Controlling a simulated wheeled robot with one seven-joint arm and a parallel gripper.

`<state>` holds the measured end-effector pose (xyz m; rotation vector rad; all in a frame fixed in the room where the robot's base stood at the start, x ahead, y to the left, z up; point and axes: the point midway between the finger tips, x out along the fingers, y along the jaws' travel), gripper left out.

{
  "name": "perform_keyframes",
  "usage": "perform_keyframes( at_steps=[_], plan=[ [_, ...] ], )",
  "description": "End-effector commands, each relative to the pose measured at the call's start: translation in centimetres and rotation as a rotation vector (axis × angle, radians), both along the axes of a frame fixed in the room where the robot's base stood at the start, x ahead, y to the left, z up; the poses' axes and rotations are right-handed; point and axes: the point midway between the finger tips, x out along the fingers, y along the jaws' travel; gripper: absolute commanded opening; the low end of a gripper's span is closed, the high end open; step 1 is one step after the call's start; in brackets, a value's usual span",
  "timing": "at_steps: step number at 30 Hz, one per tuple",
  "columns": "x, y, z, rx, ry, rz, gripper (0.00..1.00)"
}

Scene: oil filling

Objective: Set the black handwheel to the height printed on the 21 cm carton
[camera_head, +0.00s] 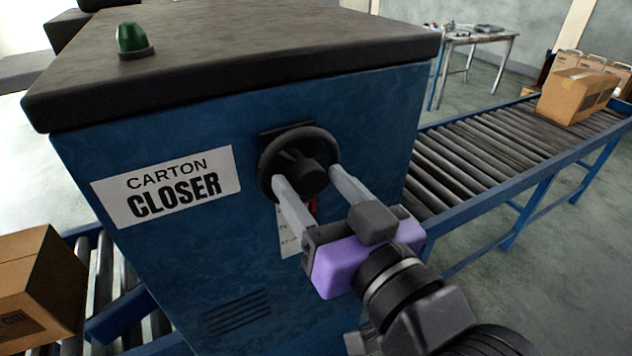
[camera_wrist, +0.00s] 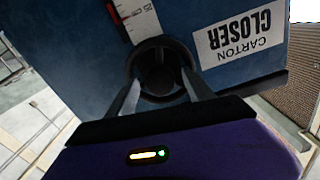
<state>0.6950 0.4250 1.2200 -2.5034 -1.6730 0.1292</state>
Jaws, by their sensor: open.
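The black handwheel (camera_head: 299,164) is on the front of the blue carton closer (camera_head: 240,240). In the wrist view the handwheel (camera_wrist: 161,70) lies ahead, between my fingers. My gripper (camera_head: 308,188) is open, its two pale fingers reaching to the wheel's left and right sides. I cannot tell whether they touch the rim. A white height scale (camera_wrist: 140,20) with a red mark (camera_wrist: 113,12) sits beside the wheel; in the head view my fingers partly hide it, and its reading is too small to tell. A carton (camera_head: 38,285) at lower left has print, only partly legible.
A "CARTON CLOSER" label (camera_head: 168,186) is left of the wheel. A green lamp (camera_head: 132,40) stands on the closer's dark top. A roller conveyor (camera_head: 500,150) runs off to the right, bearing a carton (camera_head: 577,95). A table (camera_head: 475,42) stands behind.

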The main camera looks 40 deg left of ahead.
Motion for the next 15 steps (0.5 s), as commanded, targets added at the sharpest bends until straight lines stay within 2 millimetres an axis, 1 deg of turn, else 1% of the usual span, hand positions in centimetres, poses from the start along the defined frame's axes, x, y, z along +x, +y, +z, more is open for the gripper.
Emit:
perform_keyframes(
  at_steps=[4, 13, 14, 15],
  plan=[
    [-0.01, 0.00, -0.01, 0.000, 0.000, 0.000, 0.61],
    [-0.03, -0.03, -0.01, 0.000, 0.000, 0.000, 0.02],
    [-0.03, -0.03, -0.01, 0.000, 0.000, 0.000, 0.00],
    [-0.03, -0.03, -0.01, 0.000, -0.001, 0.000, 0.00]
  ],
)
